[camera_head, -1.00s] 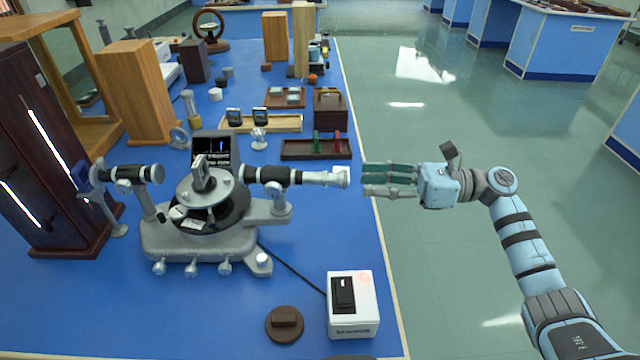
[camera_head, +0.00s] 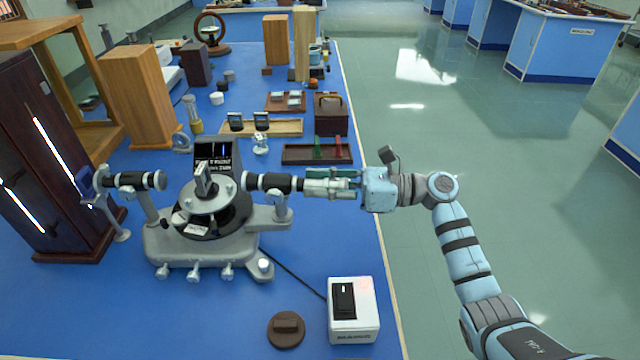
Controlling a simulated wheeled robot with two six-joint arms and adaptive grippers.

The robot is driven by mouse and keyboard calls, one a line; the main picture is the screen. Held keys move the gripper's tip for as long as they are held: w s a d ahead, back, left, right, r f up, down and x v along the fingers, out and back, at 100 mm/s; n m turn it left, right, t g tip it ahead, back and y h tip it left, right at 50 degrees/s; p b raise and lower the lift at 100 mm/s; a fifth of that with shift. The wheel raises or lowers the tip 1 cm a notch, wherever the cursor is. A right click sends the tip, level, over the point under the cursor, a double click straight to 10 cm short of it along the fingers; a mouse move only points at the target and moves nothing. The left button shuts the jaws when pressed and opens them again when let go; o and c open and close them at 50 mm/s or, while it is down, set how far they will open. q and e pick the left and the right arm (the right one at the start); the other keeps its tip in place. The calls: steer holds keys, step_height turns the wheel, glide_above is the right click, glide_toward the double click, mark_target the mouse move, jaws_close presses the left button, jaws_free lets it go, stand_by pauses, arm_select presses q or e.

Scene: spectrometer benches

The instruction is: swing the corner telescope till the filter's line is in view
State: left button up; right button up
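The spectrometer (camera_head: 205,248) stands on the blue bench, with a prism (camera_head: 204,180) on its round table. The telescope (camera_head: 270,182), a black and silver barrel, points right from it. The collimator (camera_head: 138,180) points left, towards a small blue filter (camera_head: 86,182) on a stand beside the dark lamp cabinet (camera_head: 50,170). A small dark screen (camera_head: 213,153) behind the prism shows a thin bluish line and text too small to read. My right gripper (camera_head: 308,186) has its fingers apart around the telescope's eyepiece end, which they partly hide; contact is unclear. My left gripper is out of view.
A white switch box (camera_head: 352,312) and a brown round piece (camera_head: 286,329) lie at the front. A brown rack (camera_head: 316,152) with green and red pieces stands just behind the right gripper. Wooden blocks fill the back. Bare bench lies in front of the telescope.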

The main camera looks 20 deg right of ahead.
jaws_close()
steer(key=shift+a+f, duration=0.1)
steer(key=shift+s+t+b, duration=0.25)
steer(key=shift+t+b, duration=0.05)
steer(key=shift+b, duration=0.05)
steer(key=o, duration=0.7)
jaws_free()
steer(key=shift+o, duration=0.2)
steer(key=v, duration=1.2)
steer(key=shift+r, duration=0.25)
